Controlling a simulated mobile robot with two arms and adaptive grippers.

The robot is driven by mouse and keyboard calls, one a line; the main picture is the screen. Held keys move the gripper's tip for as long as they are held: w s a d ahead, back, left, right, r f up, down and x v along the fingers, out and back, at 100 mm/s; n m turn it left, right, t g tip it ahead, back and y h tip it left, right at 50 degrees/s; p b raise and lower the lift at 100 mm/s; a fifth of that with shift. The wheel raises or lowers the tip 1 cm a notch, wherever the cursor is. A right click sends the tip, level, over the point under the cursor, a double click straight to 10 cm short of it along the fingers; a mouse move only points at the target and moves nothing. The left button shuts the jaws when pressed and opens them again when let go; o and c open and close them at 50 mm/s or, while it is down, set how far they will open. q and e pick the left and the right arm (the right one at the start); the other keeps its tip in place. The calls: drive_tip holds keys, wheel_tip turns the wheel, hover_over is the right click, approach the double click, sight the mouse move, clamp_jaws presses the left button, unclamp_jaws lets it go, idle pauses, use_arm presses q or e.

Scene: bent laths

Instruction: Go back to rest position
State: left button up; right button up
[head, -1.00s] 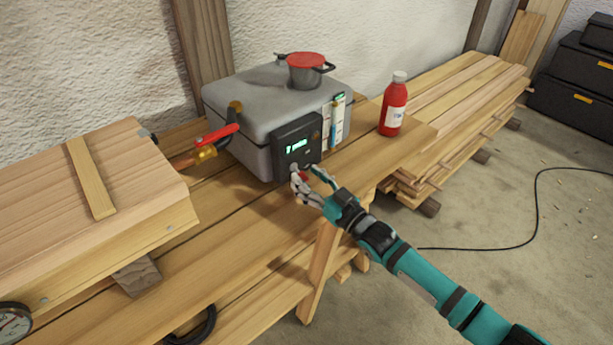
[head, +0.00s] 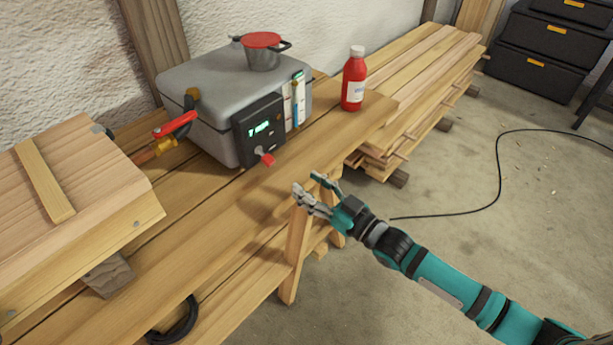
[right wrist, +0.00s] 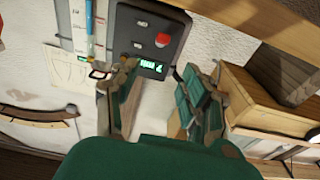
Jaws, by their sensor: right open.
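My right gripper (head: 309,184) is open and empty in the head view, in front of the bench edge and apart from the grey box (head: 205,85). Its spread fingers (right wrist: 160,95) also frame the lower middle of the right wrist view. The box's dark control panel (head: 246,128) has a lit green display and a red knob (head: 267,160). The panel also shows in the right wrist view (right wrist: 128,48), with its red knob (right wrist: 162,40). My left gripper is in neither view.
The box stands on a wooden bench (head: 215,215). A red bottle (head: 354,82) stands to its right, and a red-lidded pot (head: 263,55) is on top. A wooden chest (head: 95,215) is at the left. A black cable (head: 497,165) lies on the open floor at the right.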

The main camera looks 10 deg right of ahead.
drive_tip(key=s+d+f+m+g+h+p, duration=0.1)
drive_tip(key=d+f+h, duration=0.25)
drive_tip(key=f, duration=0.65)
drive_tip(key=d+f+m+g+h+p, duration=0.1)
drive_tip(key=d+f+m+h, duration=0.2)
drive_tip(key=f, duration=0.6)
drive_tip(key=s+d+f+g+h+p, duration=0.1)
drive_tip(key=s+d+f+g, duration=0.15)
drive_tip(key=s+f, duration=0.4)
drive_tip(key=s+d+f+g+h, duration=0.2)
drive_tip(key=s+d+f, duration=0.15)
drive_tip(key=f, duration=0.55)
drive_tip(key=s+f+g, duration=0.2)
drive_tip(key=s+f, duration=0.3)
drive_tip(key=s, duration=0.6)
drive_tip(key=s+a+f+g+h+p, duration=0.1)
drive_tip(key=s+f+g, duration=0.2)
drive_tip(key=s, duration=0.9)
drive_tip(key=s+f+g+p, duration=0.1)
drive_tip(key=s+f+g, duration=0.2)
drive_tip(key=s+f, duration=0.4)
drive_tip(key=s, duration=0.5)
drive_tip(key=shift+s+a+m+h, duration=0.2)
drive_tip(key=shift+a+m+h, duration=0.1)
drive_tip(key=shift+m+h, duration=0.1)
